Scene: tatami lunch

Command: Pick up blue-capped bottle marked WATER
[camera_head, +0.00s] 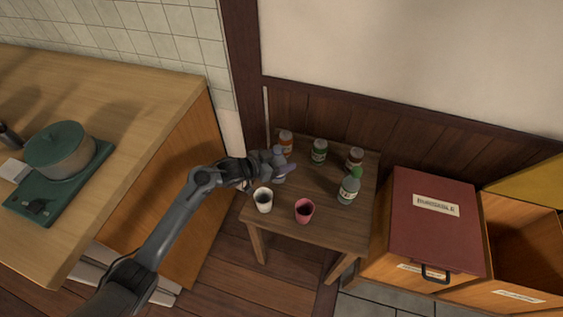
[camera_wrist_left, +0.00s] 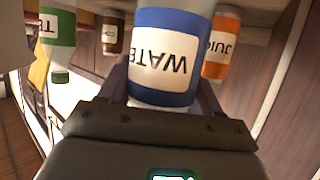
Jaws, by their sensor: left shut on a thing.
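The water bottle (camera_wrist_left: 165,62), with a blue band and a white label reading WATER upside down, fills the middle of the left wrist view. My left gripper (camera_head: 284,168) is shut on it, with a dark finger on either side of the bottle. In the head view the gripper is over the left part of the small wooden table (camera_head: 331,237), and the bottle is mostly hidden by the gripper. The bottle's cap is not visible. I cannot tell whether the bottle's base touches the table. My right gripper is not in view.
A juice bottle (camera_head: 286,142) stands just behind the gripper. A green-labelled bottle (camera_head: 319,151), a brown-labelled bottle (camera_head: 354,159) and a green-capped bottle (camera_head: 349,188) stand right. A white cup (camera_head: 263,200) and pink cup (camera_head: 304,210) are in front.

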